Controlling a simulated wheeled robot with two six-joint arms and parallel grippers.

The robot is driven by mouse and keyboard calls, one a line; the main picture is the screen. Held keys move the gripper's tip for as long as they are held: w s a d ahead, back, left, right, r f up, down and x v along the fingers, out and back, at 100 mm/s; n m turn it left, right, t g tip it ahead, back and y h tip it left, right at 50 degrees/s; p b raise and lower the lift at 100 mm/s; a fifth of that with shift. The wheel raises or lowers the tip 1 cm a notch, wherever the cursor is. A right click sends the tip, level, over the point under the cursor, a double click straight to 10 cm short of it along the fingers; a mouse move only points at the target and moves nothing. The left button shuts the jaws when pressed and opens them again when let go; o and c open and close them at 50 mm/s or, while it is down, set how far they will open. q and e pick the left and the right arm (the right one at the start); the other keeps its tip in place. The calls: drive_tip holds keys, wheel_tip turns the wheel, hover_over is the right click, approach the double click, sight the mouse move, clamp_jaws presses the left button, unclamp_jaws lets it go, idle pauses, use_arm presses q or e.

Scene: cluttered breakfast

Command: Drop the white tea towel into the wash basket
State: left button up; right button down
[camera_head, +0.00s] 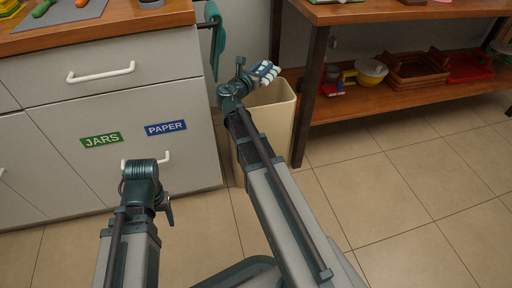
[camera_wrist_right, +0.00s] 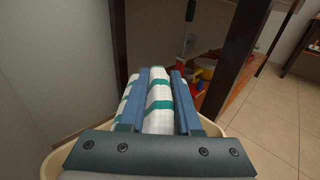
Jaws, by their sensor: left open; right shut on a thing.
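The white tea towel (camera_wrist_right: 159,108) has green stripes and is folded between the two blue fingers of my right gripper (camera_wrist_right: 160,100) in the right wrist view. In the head view the towel (camera_head: 266,72) shows small at the tip of my right arm, over the opening of the cream basket (camera_head: 280,118). The basket's rim also shows below the gripper in the right wrist view (camera_wrist_right: 50,166). My right gripper is shut on the towel. My left gripper (camera_head: 168,212) is open, low in front of the drawers; its fingers are mostly hidden.
The basket stands between the grey cabinet (camera_head: 60,125) and the dark leg of a wooden shelf unit (camera_head: 310,95). A green cloth (camera_head: 213,35) hangs at the cabinet's side. A yellow bowl (camera_head: 371,70) and a brown basket (camera_head: 415,68) sit on the lower shelf. The tiled floor at right is clear.

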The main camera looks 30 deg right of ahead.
wheel_tip(320, 180, down, 3)
drive_tip(key=shift+r+b, duration=0.2)
drive_tip(key=shift+b, duration=0.65)
use_arm(q)
wheel_tip(320, 180, down, 2)
drive_tip(key=shift+f, duration=0.2)
use_arm(e)
drive_tip(key=shift+r, duration=0.1)
drive_tip(key=c, duration=0.5)
unclamp_jaws()
use_arm(q)
drive_tip(key=shift+r+p, duration=0.35)
drive_tip(key=shift+p, duration=0.1)
use_arm(e)
drive_tip(key=v, duration=1.4)
drive_tip(key=shift+d, duration=0.1)
